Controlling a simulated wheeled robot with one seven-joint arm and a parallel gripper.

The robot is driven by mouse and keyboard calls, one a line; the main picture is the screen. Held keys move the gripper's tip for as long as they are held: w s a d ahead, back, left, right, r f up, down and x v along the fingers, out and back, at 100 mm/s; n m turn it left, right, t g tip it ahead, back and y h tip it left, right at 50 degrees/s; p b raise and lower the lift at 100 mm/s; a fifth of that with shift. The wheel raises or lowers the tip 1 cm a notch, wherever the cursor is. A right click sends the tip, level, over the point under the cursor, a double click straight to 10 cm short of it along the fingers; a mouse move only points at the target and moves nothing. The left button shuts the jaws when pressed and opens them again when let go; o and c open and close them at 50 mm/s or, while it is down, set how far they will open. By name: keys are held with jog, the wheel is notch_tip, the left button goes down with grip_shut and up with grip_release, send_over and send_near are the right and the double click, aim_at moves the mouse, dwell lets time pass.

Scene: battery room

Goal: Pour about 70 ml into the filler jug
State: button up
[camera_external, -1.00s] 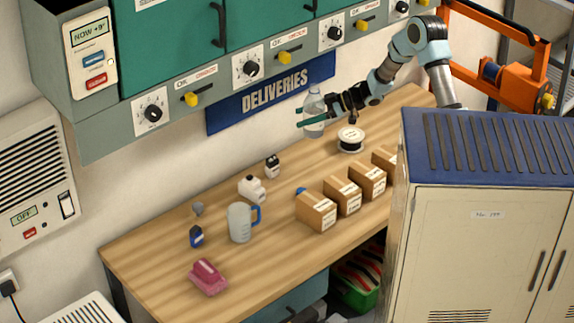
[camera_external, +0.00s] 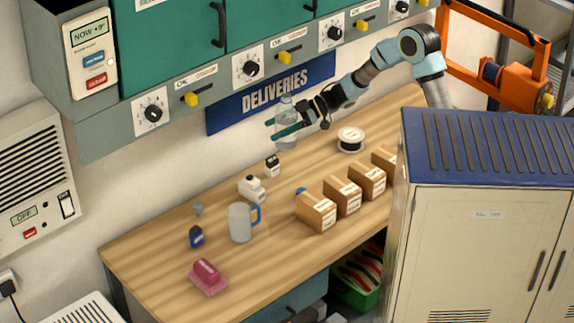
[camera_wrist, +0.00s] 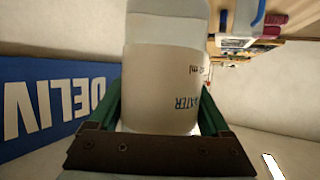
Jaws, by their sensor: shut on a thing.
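My gripper (camera_external: 284,128) is shut on a clear water bottle (camera_external: 287,106) and holds it upright above the back of the workbench, in front of the DELIVERIES sign. In the wrist view the bottle (camera_wrist: 163,85) sits between the green fingers, its pale label reading WATER. The filler jug (camera_external: 240,223), translucent with a blue handle, stands on the bench to the lower left of my gripper, apart from the bottle. I cannot tell what is in the jug.
A white container (camera_external: 251,188), a small dark-topped bottle (camera_external: 272,165), a blue item (camera_external: 196,237) and a pink block (camera_external: 208,276) surround the jug. Several cardboard boxes (camera_external: 316,211) stand to its right. A white spool (camera_external: 350,140) lies behind them. Cabinets (camera_external: 170,45) overhang the bench.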

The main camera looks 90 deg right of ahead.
jog(key=w+a+n+g+y+b, duration=0.2)
jog(key=w+a+n+y+b, duration=0.15)
jog(key=a, duration=1.45)
jog(key=w+a+n+g+y+b, duration=0.25)
jog(key=a+b, duration=0.25)
jog(key=a, duration=1.2)
jog(key=f, duration=0.9)
jog(key=s+f, duration=0.1)
jog(key=f, duration=0.3)
jog(key=shift+a+f, duration=0.1)
jog(key=shift+f, duration=0.2)
jog(key=shift+r+y+p, duration=0.25)
jog(key=shift+y+p, duration=0.05)
jog(key=shift+p, duration=0.3)
